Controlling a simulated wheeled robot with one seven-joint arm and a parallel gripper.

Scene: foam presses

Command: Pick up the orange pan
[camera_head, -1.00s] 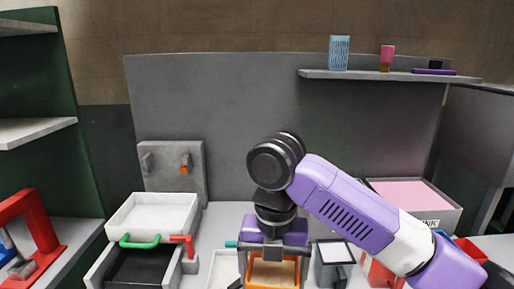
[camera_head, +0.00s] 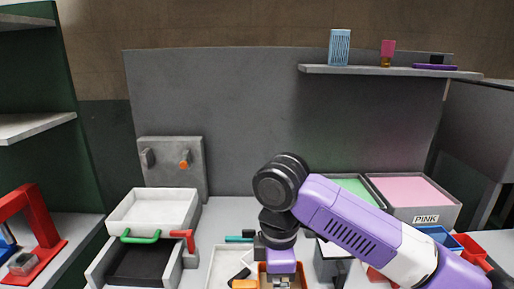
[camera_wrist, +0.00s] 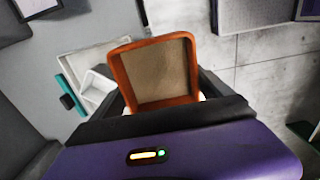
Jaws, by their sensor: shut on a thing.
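The orange pan (camera_wrist: 153,72) shows in the wrist view as a shallow square with an orange rim and a brown inside. My gripper (camera_wrist: 162,98) is shut on it, with dark fingers at its near sides. In the head view the pan (camera_head: 264,273) is at the bottom edge below my purple wrist. My gripper (camera_head: 281,272) covers much of it there. I cannot tell how far the pan is above the worktop.
Behind my arm are a green-filled bin (camera_head: 357,190) and a pink bin (camera_head: 412,190). A grey box (camera_head: 327,262) is close right of my gripper. A red frame (camera_head: 40,225) stands far left.

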